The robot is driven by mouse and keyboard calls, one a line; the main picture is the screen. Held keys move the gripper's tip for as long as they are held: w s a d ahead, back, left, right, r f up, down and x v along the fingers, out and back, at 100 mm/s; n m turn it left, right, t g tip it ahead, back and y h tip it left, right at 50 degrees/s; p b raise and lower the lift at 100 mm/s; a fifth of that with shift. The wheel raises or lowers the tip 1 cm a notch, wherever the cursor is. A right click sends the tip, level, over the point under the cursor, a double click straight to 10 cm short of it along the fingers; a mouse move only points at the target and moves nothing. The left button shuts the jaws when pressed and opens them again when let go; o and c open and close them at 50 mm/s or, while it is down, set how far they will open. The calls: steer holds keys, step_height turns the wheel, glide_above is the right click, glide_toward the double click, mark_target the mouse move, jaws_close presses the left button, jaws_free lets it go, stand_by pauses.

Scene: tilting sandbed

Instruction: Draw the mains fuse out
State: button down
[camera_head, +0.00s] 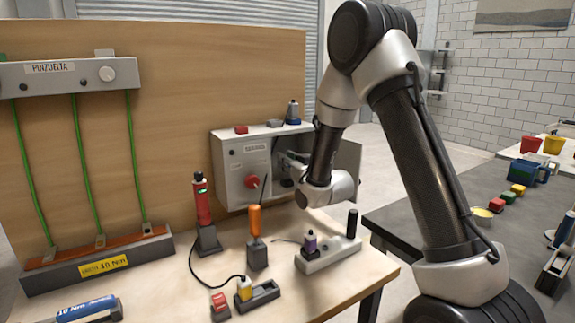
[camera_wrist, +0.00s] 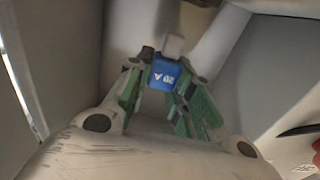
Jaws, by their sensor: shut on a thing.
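The grey fuse box (camera_head: 238,170) stands against the wooden back panel, with its door (camera_head: 347,168) open to the right. My gripper (camera_head: 291,168) reaches into its open side and is small and partly hidden there. In the wrist view, the green-padded fingers of my gripper (camera_wrist: 162,88) are shut on a blue block, the mains fuse (camera_wrist: 168,74), with white markings that look like "20 A". A pale stub (camera_wrist: 173,46) shows just beyond the fuse. I cannot tell whether the fuse is still seated.
A red knob (camera_head: 252,181) is on the box front. A red block (camera_head: 241,129) and a dark bottle-like thing (camera_head: 292,112) stand on its top. On the bench are a red tester (camera_head: 202,200), an orange-handled tool (camera_head: 255,220) and a grey holder (camera_head: 328,256).

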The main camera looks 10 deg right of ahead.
steer(key=shift+r, duration=0.35)
